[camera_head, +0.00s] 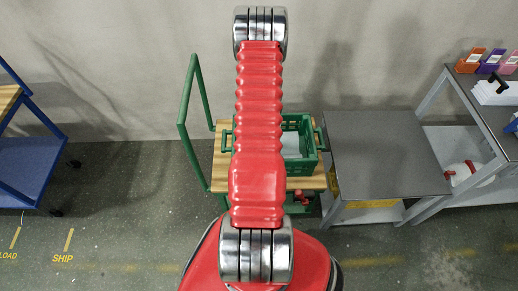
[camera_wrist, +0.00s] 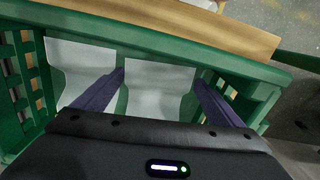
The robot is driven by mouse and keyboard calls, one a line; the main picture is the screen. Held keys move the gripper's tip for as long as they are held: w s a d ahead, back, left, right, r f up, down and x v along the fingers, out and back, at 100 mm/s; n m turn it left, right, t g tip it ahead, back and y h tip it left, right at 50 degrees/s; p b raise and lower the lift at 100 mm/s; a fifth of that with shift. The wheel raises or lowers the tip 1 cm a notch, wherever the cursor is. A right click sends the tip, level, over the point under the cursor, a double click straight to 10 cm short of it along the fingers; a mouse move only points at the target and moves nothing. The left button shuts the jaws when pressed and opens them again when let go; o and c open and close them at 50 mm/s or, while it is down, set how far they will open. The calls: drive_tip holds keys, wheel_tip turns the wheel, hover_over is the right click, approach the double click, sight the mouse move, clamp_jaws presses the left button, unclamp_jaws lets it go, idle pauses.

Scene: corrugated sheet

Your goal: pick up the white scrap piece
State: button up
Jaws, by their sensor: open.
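In the wrist view a white scrap piece (camera_wrist: 158,92) lies in a green crate (camera_wrist: 180,42), between the two purple fingers of my gripper (camera_wrist: 160,78). The fingers are open and spread to either side of it, pointing into the crate. I cannot tell whether they touch it. A second pale white piece (camera_wrist: 80,62) lies to the left, outside the left finger. The lower parts of both pieces are hidden by my gripper body. In the head view the crate (camera_head: 313,140) stands partly behind my red arm, with a pale piece (camera_head: 291,146) inside; my gripper is hidden there.
The crate rests on a wooden-topped cart (camera_head: 221,165) with a green handle (camera_head: 183,110). A grey table (camera_head: 380,150) stands close on its right. A shelf bench (camera_head: 470,100) with small bins is farther right, and a blue cart (camera_head: 30,160) is at the left.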

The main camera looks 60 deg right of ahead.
drive_tip(key=shift+f, duration=1.5)
drive_tip(key=shift+c, duration=0.3)
drive_tip(key=c, duration=0.6)
